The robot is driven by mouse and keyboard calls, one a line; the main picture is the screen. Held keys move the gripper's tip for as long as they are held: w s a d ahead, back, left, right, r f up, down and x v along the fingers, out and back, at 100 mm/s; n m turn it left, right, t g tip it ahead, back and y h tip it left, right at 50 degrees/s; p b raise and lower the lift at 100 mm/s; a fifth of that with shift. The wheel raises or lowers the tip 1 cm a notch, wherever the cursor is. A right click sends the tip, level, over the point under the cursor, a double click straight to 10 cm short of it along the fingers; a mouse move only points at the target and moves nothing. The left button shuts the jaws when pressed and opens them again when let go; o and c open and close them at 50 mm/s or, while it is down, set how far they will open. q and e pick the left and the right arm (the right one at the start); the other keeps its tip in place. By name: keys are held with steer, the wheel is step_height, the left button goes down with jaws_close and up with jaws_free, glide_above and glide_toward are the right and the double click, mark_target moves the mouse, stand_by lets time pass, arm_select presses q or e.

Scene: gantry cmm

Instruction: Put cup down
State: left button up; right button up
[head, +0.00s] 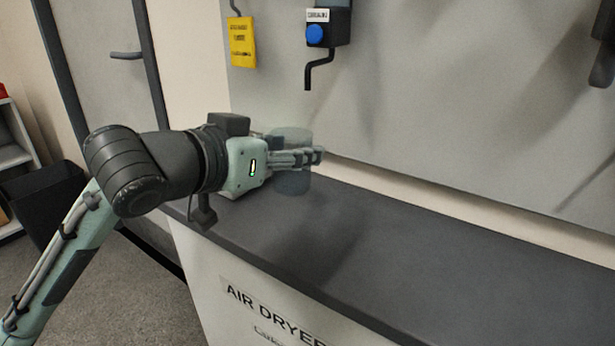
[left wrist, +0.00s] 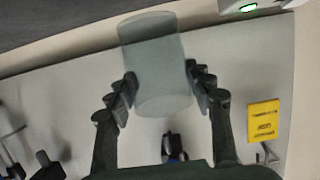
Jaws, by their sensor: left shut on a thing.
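The cup (head: 291,184) is a clear, bluish see-through cylinder, partly hidden behind my fingers in the head view. My left gripper (head: 312,157) reaches in from the left over the dark top of the air dryer cabinet and is shut on the cup. In the left wrist view the cup (left wrist: 155,62) sits between the two fingers of my left gripper (left wrist: 160,90). The cup looks upright in the head view. I cannot tell whether its base touches the dark top. My right gripper is not in view.
The cabinet top (head: 420,255) is bare to the right of the cup. A grey wall panel rises behind it, with a yellow tag (head: 242,42) and a black crank device with a blue knob (head: 314,34). A dark bin (head: 45,200) stands at the left.

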mark_target(308, 180)
arm_select(q)
steer(key=shift+w+d+f, duration=0.45)
steer(key=shift+d, duration=0.2)
steer(key=shift+w+d+f, duration=0.45)
steer(key=shift+d, duration=0.15)
steer(key=shift+f, duration=0.25)
step_height(308, 180, down, 3)
steer(key=shift+r+b, duration=0.2)
steer(key=shift+b, duration=0.15)
steer(key=shift+f, duration=0.5)
steer(key=o, duration=1.2)
steer(key=shift+f, duration=0.15)
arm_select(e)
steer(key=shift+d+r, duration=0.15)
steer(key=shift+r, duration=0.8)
